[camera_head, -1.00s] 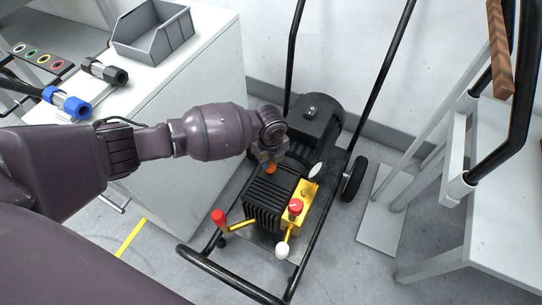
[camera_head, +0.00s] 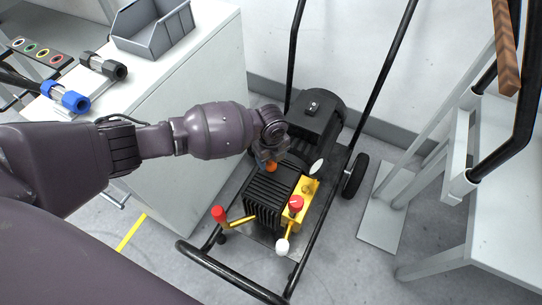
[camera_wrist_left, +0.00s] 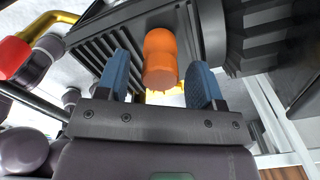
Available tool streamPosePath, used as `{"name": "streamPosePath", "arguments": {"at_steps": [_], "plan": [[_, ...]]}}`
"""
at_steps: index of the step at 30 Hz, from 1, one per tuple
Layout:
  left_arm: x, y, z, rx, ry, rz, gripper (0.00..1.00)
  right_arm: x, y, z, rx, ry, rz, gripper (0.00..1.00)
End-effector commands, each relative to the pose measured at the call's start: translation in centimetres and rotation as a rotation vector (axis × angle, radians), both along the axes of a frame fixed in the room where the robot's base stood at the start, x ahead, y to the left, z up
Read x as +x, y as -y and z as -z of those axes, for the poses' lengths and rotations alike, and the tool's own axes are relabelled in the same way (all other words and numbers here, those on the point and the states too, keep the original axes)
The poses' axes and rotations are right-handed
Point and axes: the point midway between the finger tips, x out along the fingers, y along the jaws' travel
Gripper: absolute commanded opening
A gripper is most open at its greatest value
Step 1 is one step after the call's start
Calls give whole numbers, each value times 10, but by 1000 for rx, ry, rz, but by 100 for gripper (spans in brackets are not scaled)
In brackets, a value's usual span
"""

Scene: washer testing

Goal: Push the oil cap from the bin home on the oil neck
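My left gripper (camera_head: 266,157) is above the rear part of the black finned pump (camera_head: 268,190). The orange oil cap (camera_head: 271,167) shows just below its fingers. In the left wrist view, the cap (camera_wrist_left: 160,60) stands between the two blue fingers of my left gripper (camera_wrist_left: 159,72), with a narrow gap on each side, so the gripper is open around it. The oil neck is not visible, and I cannot tell how the cap sits on it. The grey bin (camera_head: 150,28) on the counter looks empty. My right gripper is not in view.
The pump stands on a black-framed cart (camera_head: 232,285) with a yellow block (camera_head: 293,216), a red knob (camera_head: 296,202), and red-tipped (camera_head: 218,213) and white-tipped (camera_head: 282,246) levers. The white counter (camera_head: 190,75) is left, a grey bench (camera_head: 500,215) right.

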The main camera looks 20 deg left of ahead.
Motion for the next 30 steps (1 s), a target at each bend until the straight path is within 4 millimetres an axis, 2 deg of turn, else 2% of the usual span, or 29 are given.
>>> {"name": "streamPosePath", "arguments": {"at_steps": [11, 14, 24, 30], "plan": [[1, 0, -5, 0, 1, 0, 65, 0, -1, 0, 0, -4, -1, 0], [2, 0, -18, 1, 6, 0, 65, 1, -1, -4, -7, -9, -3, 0], [4, -1, -83, 0, 12, 0, 65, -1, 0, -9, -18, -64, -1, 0], [2, 0, -104, 0, 6, -1, 65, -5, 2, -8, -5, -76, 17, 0]]}}
